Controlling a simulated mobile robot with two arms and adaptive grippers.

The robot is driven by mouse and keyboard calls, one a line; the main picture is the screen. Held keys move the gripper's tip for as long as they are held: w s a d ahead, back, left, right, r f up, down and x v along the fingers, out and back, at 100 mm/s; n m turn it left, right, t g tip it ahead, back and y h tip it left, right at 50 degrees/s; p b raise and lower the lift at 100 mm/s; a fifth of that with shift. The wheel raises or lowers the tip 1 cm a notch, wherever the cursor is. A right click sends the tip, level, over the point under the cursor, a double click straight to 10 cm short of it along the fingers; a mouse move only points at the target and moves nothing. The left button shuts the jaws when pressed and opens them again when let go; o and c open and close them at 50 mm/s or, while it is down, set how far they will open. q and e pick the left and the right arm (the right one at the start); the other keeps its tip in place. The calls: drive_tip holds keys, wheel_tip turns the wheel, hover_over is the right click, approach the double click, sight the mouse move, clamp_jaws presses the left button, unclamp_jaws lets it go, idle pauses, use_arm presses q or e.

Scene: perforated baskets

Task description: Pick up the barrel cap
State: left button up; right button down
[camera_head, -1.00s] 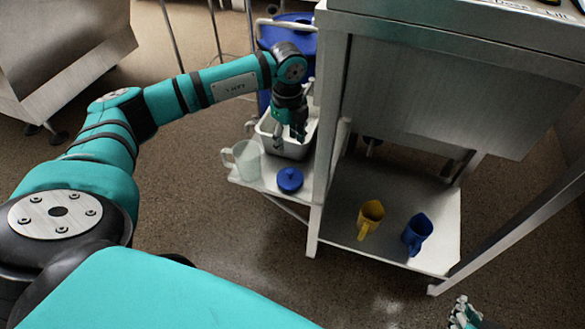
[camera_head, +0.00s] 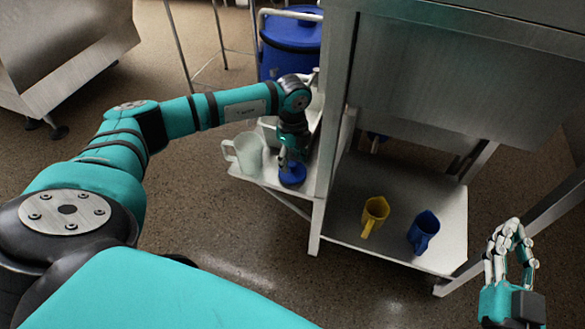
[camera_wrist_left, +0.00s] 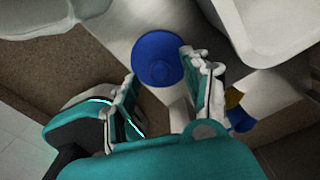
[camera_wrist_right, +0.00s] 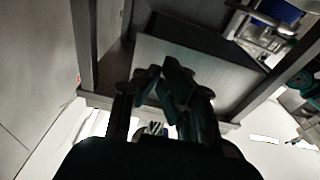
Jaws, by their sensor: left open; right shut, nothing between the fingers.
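The barrel cap (camera_head: 292,176) is a round blue lid with a knob. It lies on a small metal side shelf (camera_head: 262,179), near the shelf's front edge. In the left wrist view the cap (camera_wrist_left: 158,59) shows from above, just beyond the fingertips. My left gripper (camera_head: 291,152) is right above the cap in the head view and partly covers it. In the left wrist view its fingers (camera_wrist_left: 157,66) are spread, with nothing between them. Whether a finger touches the cap, I cannot tell. My right gripper (camera_head: 511,228) is shut and empty at the lower right, away from the shelf.
A translucent jug (camera_head: 248,152) stands close to the left of the cap. A blue barrel (camera_head: 289,45) stands farther back. A yellow jug (camera_head: 375,212) and a blue jug (camera_head: 424,229) sit on the lower shelf. A metal post (camera_head: 325,185) stands right of the cap.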

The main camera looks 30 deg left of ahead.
sight(292, 170)
use_arm(q)
drive_tip(key=shift+f, duration=1.2)
clamp_jaws()
use_arm(e)
drive_tip(key=r+t, duration=0.1)
drive_tip(key=r, duration=0.1)
drive_tip(key=s+r+t+y, duration=0.1)
drive_tip(key=shift+a+r, duration=0.15)
drive_tip(key=shift+r, duration=0.2)
